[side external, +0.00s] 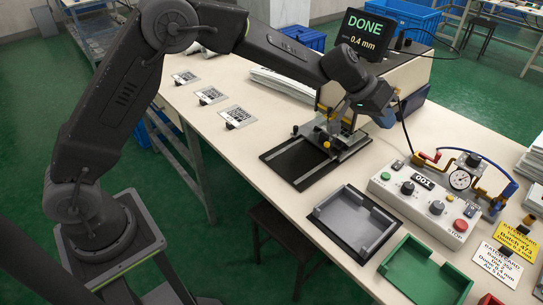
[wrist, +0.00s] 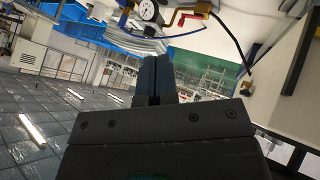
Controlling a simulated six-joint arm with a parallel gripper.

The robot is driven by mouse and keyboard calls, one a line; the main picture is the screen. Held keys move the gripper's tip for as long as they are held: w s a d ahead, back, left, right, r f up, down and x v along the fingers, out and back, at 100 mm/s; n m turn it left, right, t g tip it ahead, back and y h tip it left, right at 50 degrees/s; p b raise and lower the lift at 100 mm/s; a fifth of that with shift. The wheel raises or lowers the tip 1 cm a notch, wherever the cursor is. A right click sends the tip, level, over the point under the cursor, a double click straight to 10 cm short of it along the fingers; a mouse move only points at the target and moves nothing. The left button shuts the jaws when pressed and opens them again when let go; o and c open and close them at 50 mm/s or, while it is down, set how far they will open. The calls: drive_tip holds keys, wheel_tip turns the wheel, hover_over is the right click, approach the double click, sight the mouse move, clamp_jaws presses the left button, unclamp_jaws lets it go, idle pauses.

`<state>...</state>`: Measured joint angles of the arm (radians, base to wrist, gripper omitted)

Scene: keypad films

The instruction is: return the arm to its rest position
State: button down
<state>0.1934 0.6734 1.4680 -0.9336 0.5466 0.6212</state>
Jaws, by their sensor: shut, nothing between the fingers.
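My gripper (side external: 388,117) is at the end of my arm, raised above the table beside the dispensing machine (side external: 342,132), in the side view. In the wrist view its two dark fingers (wrist: 155,70) are together, with nothing seen between them. The wrist picture looks upside down, with ceiling lights low in it. The pressure gauge (wrist: 148,10) and red valve handle (wrist: 194,14) appear beyond the fingers at the top. My arm arches from its base at the left over to the machine. The fingertips are small in the side view.
The display (side external: 365,38) reads DONE 0.4 mm. A control box (side external: 425,208) with gauge (side external: 460,180) stands right. A grey tray (side external: 318,214) and green tray (side external: 394,268) are at the front. Keypad films (side external: 237,117) lie left. Cards (side external: 495,268) stand at the right.

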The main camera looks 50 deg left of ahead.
drive_tip(key=s+a+r+y, duration=0.1)
drive_tip(key=s+a+r, duration=0.4)
drive_tip(key=s+r, duration=0.45)
drive_tip(key=s+a+y, duration=0.2)
drive_tip(key=s+a, duration=0.4)
drive_tip(key=s, duration=0.8)
drive_tip(key=s+a+f+n+y, duration=0.1)
drive_tip(key=s+a+y, duration=0.2)
drive_tip(key=s, duration=1.2)
drive_tip(key=a, duration=0.3)
drive_tip(key=shift+s+f+y, duration=0.15)
drive_tip(key=shift+f+y, duration=0.1)
drive_tip(key=shift+y, duration=0.05)
idle(0.3)
